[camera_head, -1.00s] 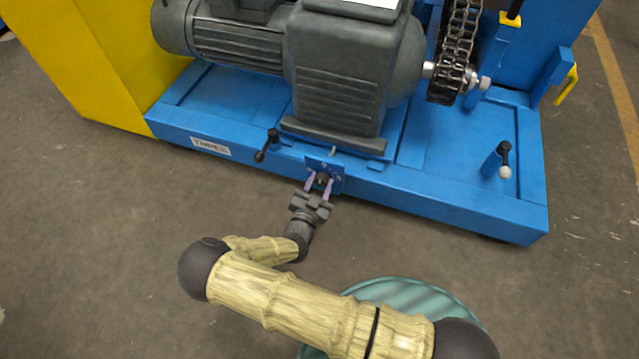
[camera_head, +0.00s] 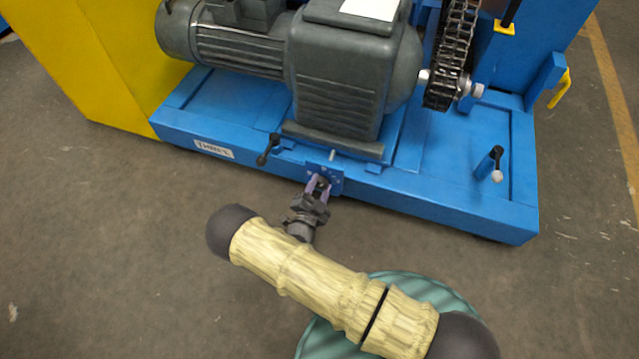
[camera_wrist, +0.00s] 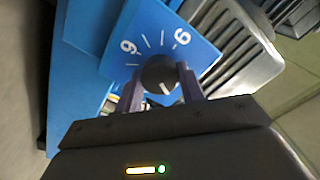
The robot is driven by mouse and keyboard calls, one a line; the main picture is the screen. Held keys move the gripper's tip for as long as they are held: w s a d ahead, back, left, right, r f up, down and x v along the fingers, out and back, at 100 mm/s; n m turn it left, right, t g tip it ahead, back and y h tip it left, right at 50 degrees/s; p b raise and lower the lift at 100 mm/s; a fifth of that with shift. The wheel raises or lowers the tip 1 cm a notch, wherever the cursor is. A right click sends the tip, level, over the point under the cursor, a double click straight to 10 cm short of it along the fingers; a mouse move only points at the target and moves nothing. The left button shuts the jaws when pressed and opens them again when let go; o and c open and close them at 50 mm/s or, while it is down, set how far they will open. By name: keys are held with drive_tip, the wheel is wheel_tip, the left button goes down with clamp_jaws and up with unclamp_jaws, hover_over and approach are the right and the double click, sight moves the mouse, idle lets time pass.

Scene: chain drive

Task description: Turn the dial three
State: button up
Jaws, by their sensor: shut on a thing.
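The dial (camera_wrist: 158,72) is a round dark knob with a white pointer line, on a blue plate (camera_head: 337,176) with white tick marks and numerals. The plate is on the front face of the blue machine base. In the wrist view the pointer aims down and slightly right, towards my gripper. My gripper (camera_wrist: 161,84) has one purple-grey finger on each side of the knob and is shut on it. In the head view my gripper (camera_head: 318,184) reaches the plate from below, and its fingers hide part of the dial.
A black lever (camera_head: 268,150) stands left of the plate, near a white label (camera_head: 214,149) that seems to read THREE. A grey motor (camera_head: 340,80) and a chain (camera_head: 452,50) are above. A white-tipped lever (camera_head: 496,165) is at right. The floor in front is bare.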

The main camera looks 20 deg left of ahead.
drive_tip(key=shift+m, duration=0.3)
drive_tip(key=shift+s, duration=0.1)
drive_tip(key=o, duration=1)
drive_tip(key=shift+c, duration=0.2)
drive_tip(key=s+a+p, duration=0.1)
drive_tip(key=s+p, duration=0.5)
drive_tip(key=s, duration=1.1)
drive_tip(key=shift+s+a+p, duration=0.15)
drive_tip(key=shift+a+p, duration=0.05)
drive_tip(key=shift+p, duration=0.2)
